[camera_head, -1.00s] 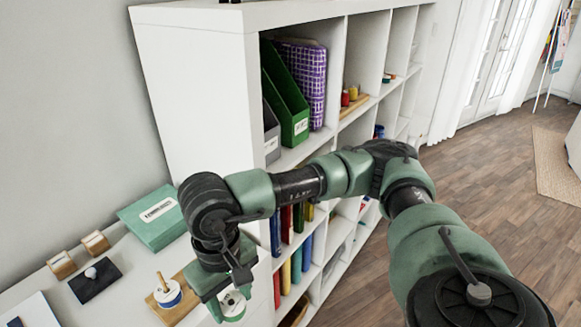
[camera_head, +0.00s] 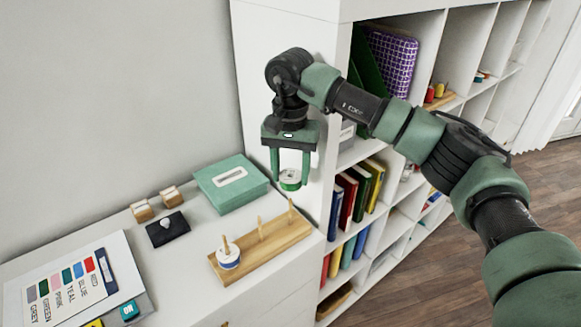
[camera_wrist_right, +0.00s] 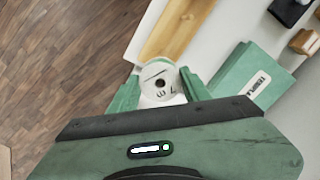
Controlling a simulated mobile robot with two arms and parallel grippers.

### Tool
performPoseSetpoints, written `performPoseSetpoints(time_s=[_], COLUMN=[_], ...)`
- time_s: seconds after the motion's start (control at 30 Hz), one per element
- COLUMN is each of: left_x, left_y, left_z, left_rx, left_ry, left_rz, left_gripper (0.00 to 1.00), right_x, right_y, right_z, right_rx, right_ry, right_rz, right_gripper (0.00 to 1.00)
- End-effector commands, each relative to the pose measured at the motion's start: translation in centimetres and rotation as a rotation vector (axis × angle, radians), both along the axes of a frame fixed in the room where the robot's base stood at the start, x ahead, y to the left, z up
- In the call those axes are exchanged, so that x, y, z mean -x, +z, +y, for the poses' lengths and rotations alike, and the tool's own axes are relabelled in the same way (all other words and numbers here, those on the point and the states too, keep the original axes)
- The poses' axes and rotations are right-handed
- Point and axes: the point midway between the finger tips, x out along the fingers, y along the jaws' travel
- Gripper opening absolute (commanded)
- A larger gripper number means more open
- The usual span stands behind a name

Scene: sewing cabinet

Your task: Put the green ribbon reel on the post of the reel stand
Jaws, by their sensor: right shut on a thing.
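My right gripper (camera_head: 290,182) is shut on the green ribbon reel (camera_head: 290,184), which has a white core. It holds the reel in the air above the far right end of the reel stand (camera_head: 243,262). The right wrist view shows the white face of the reel (camera_wrist_right: 160,82) between the green fingers. The stand is a wooden board with upright posts. A white and blue reel (camera_head: 229,261) sits on its near-left post. The middle post (camera_head: 261,229) and the far-right post (camera_head: 290,209) are bare. My left gripper is not in view.
A teal box (camera_head: 230,184) lies behind the stand near the wall. A black pad (camera_head: 165,230) and two small wooden blocks (camera_head: 142,211) are left of it. A colour chart (camera_head: 75,280) lies at front left. The white shelf unit (camera_head: 290,30) rises close behind the gripper.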

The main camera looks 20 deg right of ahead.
Motion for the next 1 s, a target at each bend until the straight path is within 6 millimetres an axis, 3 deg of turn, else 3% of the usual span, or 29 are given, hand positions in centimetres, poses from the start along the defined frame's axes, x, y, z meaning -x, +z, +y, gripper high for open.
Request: performPoseSetpoints(time_s=[0.27,1.0], left_x=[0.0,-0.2], left_y=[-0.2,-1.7], left_z=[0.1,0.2], left_rx=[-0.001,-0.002], left_ry=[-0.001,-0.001], left_rz=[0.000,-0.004], left_gripper=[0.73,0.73], right_x=[-0.3,-0.3], right_y=[-0.1,-2.9], right_z=[0.0,0.0], right_rx=[-0.002,-0.002], right_ry=[-0.011,-0.010], right_rz=[0.003,0.003], right_gripper=[0.09,0.09])
